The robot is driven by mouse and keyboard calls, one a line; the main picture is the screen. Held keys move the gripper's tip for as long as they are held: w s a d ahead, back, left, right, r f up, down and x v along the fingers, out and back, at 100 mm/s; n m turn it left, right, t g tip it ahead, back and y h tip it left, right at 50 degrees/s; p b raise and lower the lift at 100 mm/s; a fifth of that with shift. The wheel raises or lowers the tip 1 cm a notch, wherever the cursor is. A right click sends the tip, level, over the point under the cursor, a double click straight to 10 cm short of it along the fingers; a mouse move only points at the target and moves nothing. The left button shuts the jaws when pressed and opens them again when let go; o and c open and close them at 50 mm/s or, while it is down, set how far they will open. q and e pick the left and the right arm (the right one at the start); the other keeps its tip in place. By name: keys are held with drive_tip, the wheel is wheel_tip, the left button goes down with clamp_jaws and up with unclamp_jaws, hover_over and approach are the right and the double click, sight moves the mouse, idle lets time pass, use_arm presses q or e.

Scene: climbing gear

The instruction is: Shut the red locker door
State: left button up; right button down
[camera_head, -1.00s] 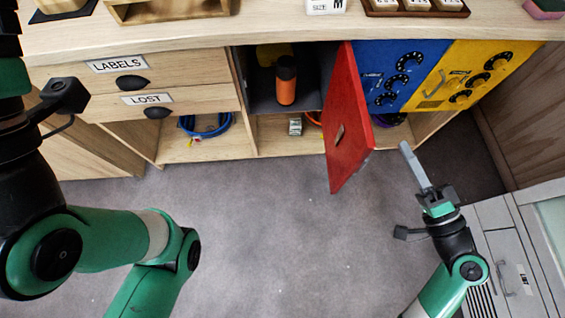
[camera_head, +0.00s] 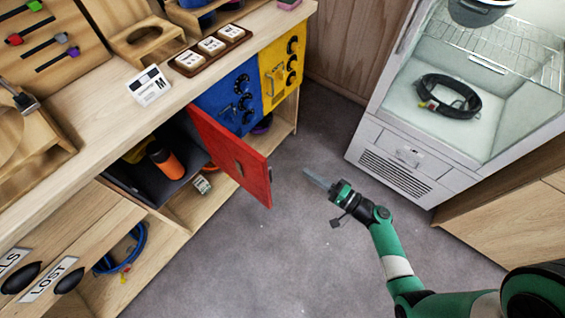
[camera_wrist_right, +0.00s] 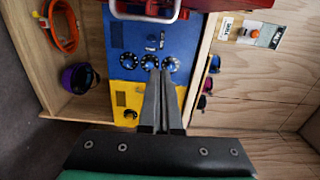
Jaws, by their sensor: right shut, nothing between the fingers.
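The red locker door (camera_head: 232,158) stands open in the head view, swung out from the front of the bench. The open locker (camera_head: 140,165) to its left holds an orange bottle (camera_head: 165,161) with a dark cap. My right gripper (camera_head: 318,181) is shut and empty. It is over the floor to the right of the door, apart from it in the picture. In the right wrist view its fingers (camera_wrist_right: 163,98) are together in front of the blue panel. My left gripper is out of view.
The blue locker front (camera_head: 228,100) and yellow locker front (camera_head: 280,72), both with black dials, are right of the door. A glass-fronted cabinet (camera_head: 400,175) stands at the right. Grey floor (camera_head: 270,260) is open between them. Labelled drawers (camera_head: 75,250) are at lower left.

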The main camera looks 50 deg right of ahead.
use_arm(q)
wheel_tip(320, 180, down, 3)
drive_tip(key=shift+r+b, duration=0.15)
drive_tip(key=shift+b, duration=0.65)
use_arm(e)
drive_tip(key=w+a, duration=0.4)
drive_tip(key=w, duration=0.3)
drive_tip(key=shift+w+a+f, duration=0.2)
drive_tip(key=shift+w, duration=0.05)
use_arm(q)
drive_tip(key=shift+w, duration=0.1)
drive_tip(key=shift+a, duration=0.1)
